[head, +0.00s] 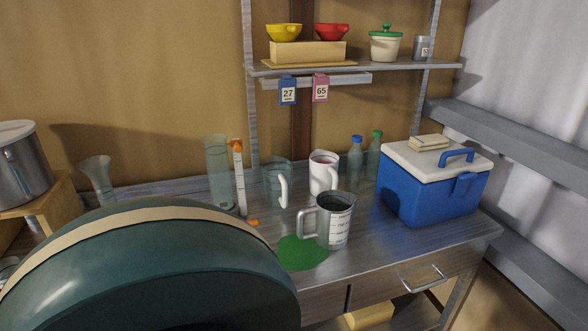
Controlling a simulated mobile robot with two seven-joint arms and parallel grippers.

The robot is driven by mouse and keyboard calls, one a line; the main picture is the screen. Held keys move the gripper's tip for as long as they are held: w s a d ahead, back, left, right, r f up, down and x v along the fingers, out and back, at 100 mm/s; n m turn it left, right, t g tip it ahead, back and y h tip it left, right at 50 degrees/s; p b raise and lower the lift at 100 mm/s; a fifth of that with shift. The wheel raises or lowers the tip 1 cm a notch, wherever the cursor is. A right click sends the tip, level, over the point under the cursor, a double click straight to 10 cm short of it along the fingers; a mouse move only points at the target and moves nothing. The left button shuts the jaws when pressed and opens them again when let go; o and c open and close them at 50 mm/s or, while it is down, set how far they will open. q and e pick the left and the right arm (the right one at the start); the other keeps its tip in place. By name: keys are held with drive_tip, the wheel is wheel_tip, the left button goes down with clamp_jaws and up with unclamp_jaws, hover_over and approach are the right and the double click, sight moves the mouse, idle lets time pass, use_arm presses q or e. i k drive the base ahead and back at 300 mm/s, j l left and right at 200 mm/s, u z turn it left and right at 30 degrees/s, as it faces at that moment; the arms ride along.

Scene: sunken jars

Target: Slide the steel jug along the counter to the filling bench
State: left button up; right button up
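The steel jug (337,218) stands upright on the grey counter (385,248), near its front edge. It is grey with dark measuring marks on its side, and its handle points left. A flat green round patch (303,253) lies on the counter just left of the jug's base. Behind the jug stand a white jug (324,173) with a red inside and a clear jug (276,182). Neither of my grippers is in view. I cannot tell which surface is the filling bench.
A blue cool box (437,187) with a white lid stands right of the jug. A tall clear cylinder (219,172) and two capped bottles stand at the back. A shelf (355,68) hangs above. A large dark rounded shape close to the camera hides the lower left.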

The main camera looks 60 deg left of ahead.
sight(324, 223)
drive_tip(key=k+j+u, duration=0.1)
drive_tip(key=u, duration=1.5)
